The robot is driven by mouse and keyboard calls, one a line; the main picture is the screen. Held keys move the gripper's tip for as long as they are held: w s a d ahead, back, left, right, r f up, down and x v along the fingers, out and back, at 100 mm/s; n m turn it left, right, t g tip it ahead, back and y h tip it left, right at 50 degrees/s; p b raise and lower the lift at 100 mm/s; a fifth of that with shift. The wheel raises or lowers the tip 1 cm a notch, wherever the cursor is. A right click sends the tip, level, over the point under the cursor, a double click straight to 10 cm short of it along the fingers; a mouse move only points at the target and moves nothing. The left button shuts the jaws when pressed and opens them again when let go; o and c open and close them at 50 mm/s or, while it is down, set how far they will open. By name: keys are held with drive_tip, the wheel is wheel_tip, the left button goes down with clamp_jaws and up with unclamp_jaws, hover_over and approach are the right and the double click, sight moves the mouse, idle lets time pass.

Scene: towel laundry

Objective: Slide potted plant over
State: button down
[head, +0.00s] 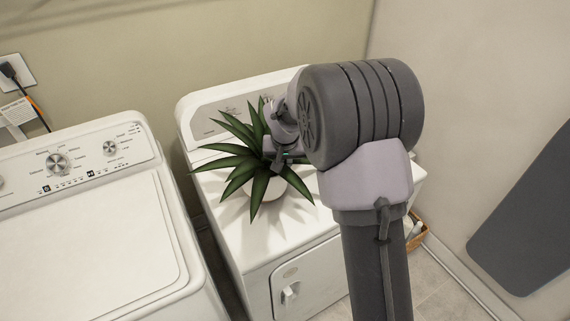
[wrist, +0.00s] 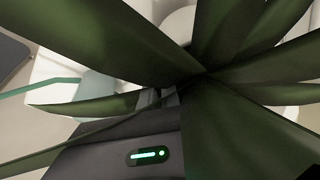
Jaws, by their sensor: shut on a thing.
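The potted plant (head: 240,163) has long, pointed green leaves. Its white pot (head: 266,188) stands on top of the right-hand white machine, mostly under the leaves. My gripper (head: 270,152) reaches in from the right at the plant's middle and is shut on the plant. The leaves cover its fingertips, so I cannot tell exactly which part is gripped. In the wrist view the plant's leaves (wrist: 240,75) fill most of the picture, right in front of the gripper body with its green light.
The plant's machine (head: 225,232) has bare top around the pot, especially toward its front. A second white machine (head: 90,240) stands at left across a narrow gap. Behind is the wall with an outlet (head: 15,73). A basket (head: 416,232) sits on the floor at right.

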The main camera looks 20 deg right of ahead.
drive_tip(key=shift+s+d+f, duration=0.1)
drive_tip(key=shift+s+f, duration=0.1)
drive_tip(key=shift+s, duration=0.45)
drive_tip(key=c, duration=1.5)
unclamp_jaws()
drive_tip(key=shift+w, duration=0.15)
drive_tip(key=shift+f, duration=0.1)
drive_tip(key=p+v, duration=0.4)
drive_tip(key=v, duration=1.3)
drive_tip(key=shift+w+r, duration=0.2)
drive_tip(key=shift+r, duration=0.3)
drive_tip(key=s+a+f+y+b, duration=0.1)
drive_tip(key=s+a+f+b, duration=0.1)
drive_tip(key=s, duration=0.7)
drive_tip(key=s+a+f+t+y+b, duration=0.1)
drive_tip(key=s+a+f+b, duration=0.1)
drive_tip(key=s, duration=0.8)
drive_tip(key=s+a+f+y+b, duration=0.1)
drive_tip(key=s+a+f+b, duration=0.1)
drive_tip(key=s+b, duration=0.4)
drive_tip(key=s+a, duration=0.1)
drive_tip(key=s, duration=0.2)
drive_tip(key=shift+s+a+m, duration=0.2)
drive_tip(key=shift+s+m, duration=0.1)
drive_tip(key=shift+m, duration=0.1)
